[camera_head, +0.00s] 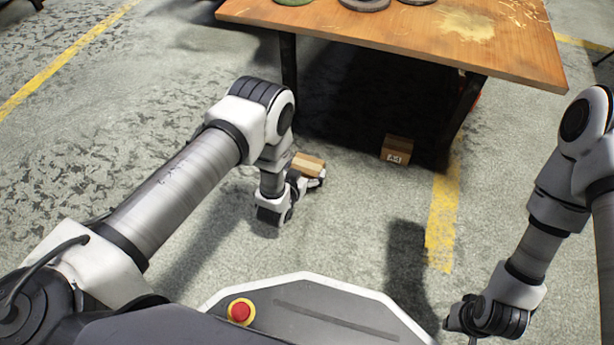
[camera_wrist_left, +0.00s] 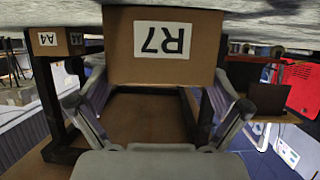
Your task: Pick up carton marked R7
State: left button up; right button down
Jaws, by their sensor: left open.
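The brown carton marked R7 (camera_wrist_left: 160,60) fills the upper middle of the left wrist view, its white label upside down and facing my gripper. The same carton shows on the floor in the head view (camera_head: 308,162), partly hidden by my left gripper. My left gripper (camera_wrist_left: 158,95) is open, with one finger at each side of the carton's near face. I cannot tell whether the fingers touch it. In the head view my left gripper (camera_head: 312,180) is low beside the carton. My right wrist (camera_head: 462,318) is at lower right, and its fingers are not clear.
A second carton (camera_head: 397,149), marked A4 in the wrist view (camera_wrist_left: 55,40), stands on the floor under the table's edge. The wooden table (camera_head: 400,28) stands above and behind, with dark legs. Yellow floor line (camera_head: 442,215) lies right of the carton; nearby floor is clear.

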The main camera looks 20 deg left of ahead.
pick_arm(q)
jog(key=shift+w, duration=0.35)
jog(key=c, duration=1)
